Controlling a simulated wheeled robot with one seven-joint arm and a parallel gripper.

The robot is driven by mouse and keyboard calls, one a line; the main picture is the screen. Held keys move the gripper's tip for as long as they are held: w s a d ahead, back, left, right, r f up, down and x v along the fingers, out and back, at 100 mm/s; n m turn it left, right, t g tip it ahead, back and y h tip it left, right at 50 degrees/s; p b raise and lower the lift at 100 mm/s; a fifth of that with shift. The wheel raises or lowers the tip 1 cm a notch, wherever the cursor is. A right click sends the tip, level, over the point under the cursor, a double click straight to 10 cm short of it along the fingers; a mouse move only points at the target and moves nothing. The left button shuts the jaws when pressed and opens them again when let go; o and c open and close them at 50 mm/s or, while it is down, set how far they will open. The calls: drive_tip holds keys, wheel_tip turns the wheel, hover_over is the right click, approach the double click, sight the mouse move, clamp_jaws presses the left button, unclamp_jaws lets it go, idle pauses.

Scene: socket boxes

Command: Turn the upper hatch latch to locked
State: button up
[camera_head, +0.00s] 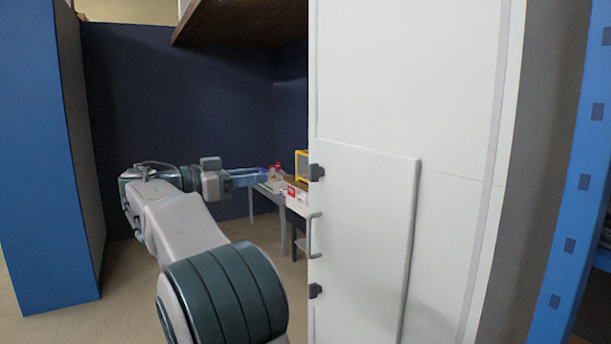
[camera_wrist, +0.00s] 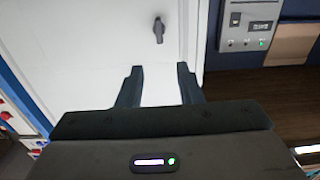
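The hatch (camera_head: 370,230) is a white panel on the tall white cabinet (camera_head: 410,70), and it looks shut. The upper latch (camera_head: 316,172) is a small dark knob at the hatch's upper left edge. A lower latch (camera_head: 315,290) and a bar handle (camera_head: 314,235) sit below it. My gripper (camera_head: 264,177) is left of the cabinet at about the upper latch's height. In the wrist view my gripper (camera_wrist: 160,72) is open and empty. One dark latch (camera_wrist: 158,30) shows beyond the fingertips, apart from them, its lever pointing roughly up and down in the picture.
A grey control box (camera_wrist: 250,25) with a green light is right of the white panel in the wrist view. A table (camera_head: 262,187) with a yellow-framed item (camera_head: 301,164) stands behind my gripper. A blue partition (camera_head: 30,150) is at the left.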

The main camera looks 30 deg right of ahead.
sight(310, 169)
drive_tip(key=d, duration=0.4)
drive_tip(key=d+p, duration=0.1)
drive_tip(key=d, duration=0.4)
drive_tip(key=s+d+p, duration=0.1)
drive_tip(key=d, duration=0.3)
drive_tip(key=shift+d, duration=0.3)
clamp_jaws()
